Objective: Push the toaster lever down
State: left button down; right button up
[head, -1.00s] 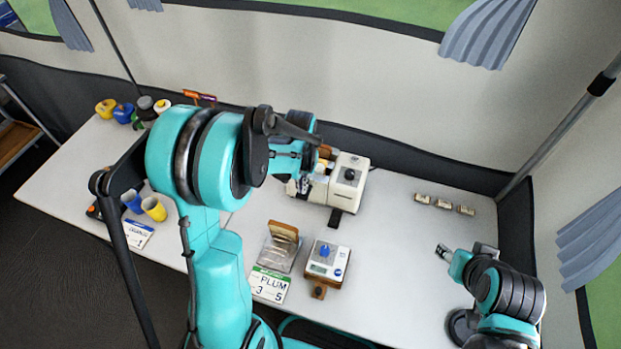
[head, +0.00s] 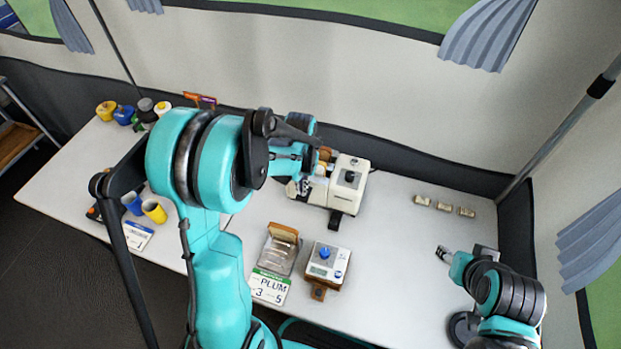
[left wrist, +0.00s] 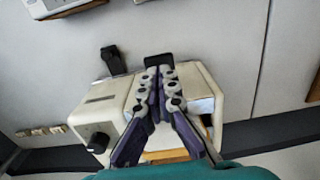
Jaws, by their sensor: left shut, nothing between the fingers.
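The cream toaster (head: 345,185) stands on the table, partly hidden by my left arm in the head view. It fills the middle of the left wrist view (left wrist: 118,100), with a dark knob (left wrist: 97,142) on it. Two black parts show at its far side there: a tab (left wrist: 158,60) just beyond my fingertips and a longer piece (left wrist: 113,60) to the left. I cannot tell for sure which is the lever. My left gripper (left wrist: 158,74) is shut and empty, its fingertips over the toaster near the tab; contact is unclear. My right gripper (head: 442,253) is away at right, too small to judge.
A scale (head: 327,262) and a clear box with bread (head: 280,250) stand in front of the toaster, beside a PLUM sign (head: 269,287). Cups (head: 154,211) and jars are at left.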

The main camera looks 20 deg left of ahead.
aim_at(303, 198)
pick_arm(q)
jog(key=shift+f, duration=0.1)
jog(key=shift+f+b, duration=2.8)
jog(key=shift+f, duration=0.3)
jog(key=shift+r, duration=0.2)
jog(key=shift+r+p, duration=3.5)
jog(key=shift+r, duration=1.15)
jog(key=shift+f, duration=0.1)
